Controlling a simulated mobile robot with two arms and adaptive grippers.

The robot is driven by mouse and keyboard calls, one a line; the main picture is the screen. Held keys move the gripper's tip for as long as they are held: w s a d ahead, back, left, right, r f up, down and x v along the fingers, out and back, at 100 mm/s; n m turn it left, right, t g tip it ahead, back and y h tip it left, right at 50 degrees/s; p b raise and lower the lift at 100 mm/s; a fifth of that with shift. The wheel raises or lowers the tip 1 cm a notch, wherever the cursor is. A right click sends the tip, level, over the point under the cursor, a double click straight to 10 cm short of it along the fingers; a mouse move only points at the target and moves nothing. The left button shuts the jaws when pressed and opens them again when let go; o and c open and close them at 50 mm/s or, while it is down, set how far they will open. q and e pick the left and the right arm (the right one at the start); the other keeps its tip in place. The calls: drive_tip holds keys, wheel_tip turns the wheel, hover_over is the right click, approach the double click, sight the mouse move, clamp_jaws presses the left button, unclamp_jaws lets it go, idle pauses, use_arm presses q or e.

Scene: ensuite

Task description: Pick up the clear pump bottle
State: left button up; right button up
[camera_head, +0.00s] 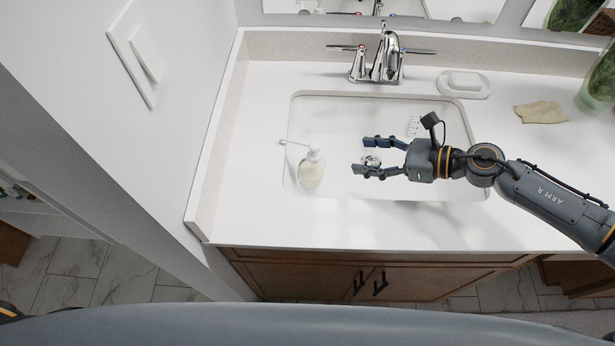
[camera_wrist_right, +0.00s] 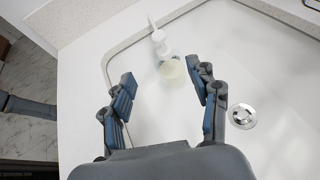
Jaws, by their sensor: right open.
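The clear pump bottle (camera_head: 311,172) holds pale liquid and has a white pump top. It stands upright at the left end of the sink basin in the head view, its nozzle pointing left. My right gripper (camera_head: 364,156) is open and empty over the basin, to the right of the bottle and apart from it, with its fingers pointing left. In the right wrist view the bottle (camera_wrist_right: 173,72) shows ahead, between and beyond the open fingers of the right gripper (camera_wrist_right: 168,92). My left gripper is not in view.
The white sink basin (camera_head: 385,103) is set in a white counter (camera_head: 262,110). A chrome faucet (camera_head: 386,60) stands behind it. A white soap dish (camera_head: 463,83), a beige cloth (camera_head: 541,112) and a green vase (camera_head: 598,85) are on the right. A wall bounds the left side.

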sight(320, 158)
drive_tip(key=x, duration=0.3)
drive_tip(key=f+x, duration=0.1)
drive_tip(key=x, duration=0.4)
drive_tip(key=shift+f+p, duration=0.4)
drive_tip(key=shift+f, duration=0.1)
drive_tip(key=shift+f+p+x, duration=0.15)
drive_tip(key=shift+p+x, duration=0.15)
drive_tip(key=shift+x, duration=1.3)
drive_tip(key=shift+f+p+x, duration=0.1)
drive_tip(key=shift+p+x, duration=0.2)
drive_tip(key=shift+x, duration=1.25)
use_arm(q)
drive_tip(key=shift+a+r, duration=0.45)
use_arm(e)
drive_tip(key=shift+w+d, duration=0.15)
clamp_jaws()
